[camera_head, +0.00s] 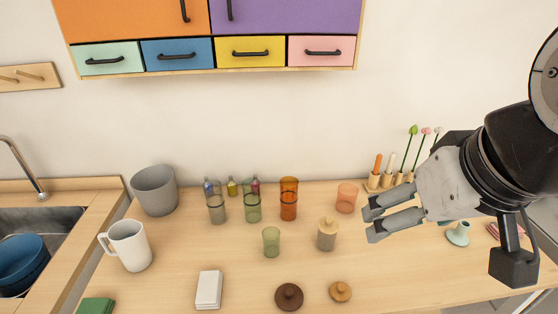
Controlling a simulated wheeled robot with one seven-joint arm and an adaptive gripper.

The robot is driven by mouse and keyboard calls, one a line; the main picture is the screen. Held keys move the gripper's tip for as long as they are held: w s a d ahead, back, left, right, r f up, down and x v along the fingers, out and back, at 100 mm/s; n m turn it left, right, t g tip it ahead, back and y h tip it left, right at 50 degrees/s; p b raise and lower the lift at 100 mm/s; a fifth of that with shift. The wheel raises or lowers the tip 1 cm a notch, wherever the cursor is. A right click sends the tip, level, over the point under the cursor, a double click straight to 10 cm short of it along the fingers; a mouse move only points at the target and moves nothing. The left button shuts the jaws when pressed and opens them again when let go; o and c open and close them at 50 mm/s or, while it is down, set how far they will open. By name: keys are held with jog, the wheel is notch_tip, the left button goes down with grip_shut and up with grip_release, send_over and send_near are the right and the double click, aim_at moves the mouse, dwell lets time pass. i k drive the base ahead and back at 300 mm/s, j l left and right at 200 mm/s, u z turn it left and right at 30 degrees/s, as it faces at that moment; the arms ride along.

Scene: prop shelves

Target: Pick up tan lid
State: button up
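A small round tan lid (340,291) with a knob lies on the wooden table near its front edge. A larger dark brown lid (288,297) lies just left of it. A grey-tan jar (327,239) with a tan top stands behind them. My gripper (369,225) comes in from the right and points left, above the table. It is to the upper right of the tan lid and apart from it. Its two fingers are spread with a gap between them, and nothing shows between them.
A green cup (271,242), several tall glasses, an orange cup (347,198) and a flower rack stand behind. A white box (208,289), a white mug (129,246) and a grey pot (154,190) are left. A sink (30,245) is far left. Coloured cabinets hang above.

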aim_at(340, 291)
jog(key=k+j+z, duration=0.3)
jog(key=j, duration=0.2)
jog(key=k+j+z, duration=0.3)
jog(key=j, duration=0.2)
jog(key=i, duration=0.05)
